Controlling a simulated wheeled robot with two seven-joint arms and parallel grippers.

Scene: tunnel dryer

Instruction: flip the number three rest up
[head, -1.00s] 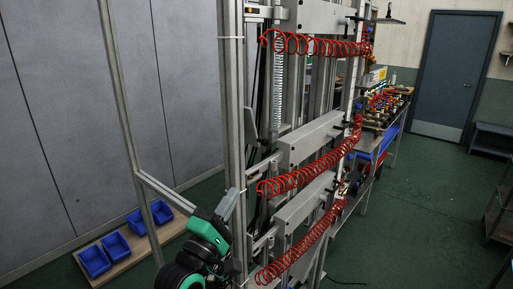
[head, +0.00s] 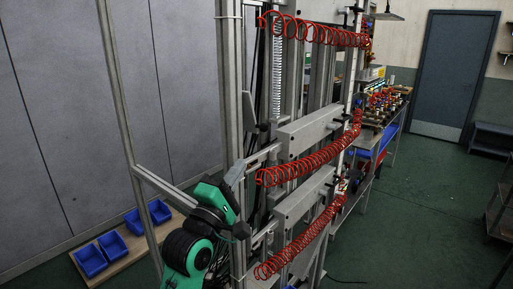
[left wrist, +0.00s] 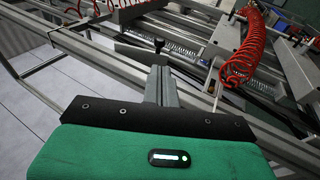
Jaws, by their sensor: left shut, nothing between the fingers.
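My left gripper (head: 236,172) is shut and empty. It is raised beside the left upright of the metal frame (head: 232,80). In the left wrist view its closed grey fingers (left wrist: 160,82) point towards the frame's rails, with a small black knob (left wrist: 158,45) just beyond the tips. I cannot tell whether they touch anything. A small grey flap (head: 249,115) sits on the frame above the gripper. I see no number on any part, so I cannot tell which rest is number three. My right gripper is not in view.
Red coiled hoses (head: 310,165) hang across the frame, in front of grey boxes (head: 308,130). Blue bins (head: 90,261) stand on a low board at left. A cluttered workbench (head: 392,110) stands behind. The green floor (head: 430,215) at right is mostly clear.

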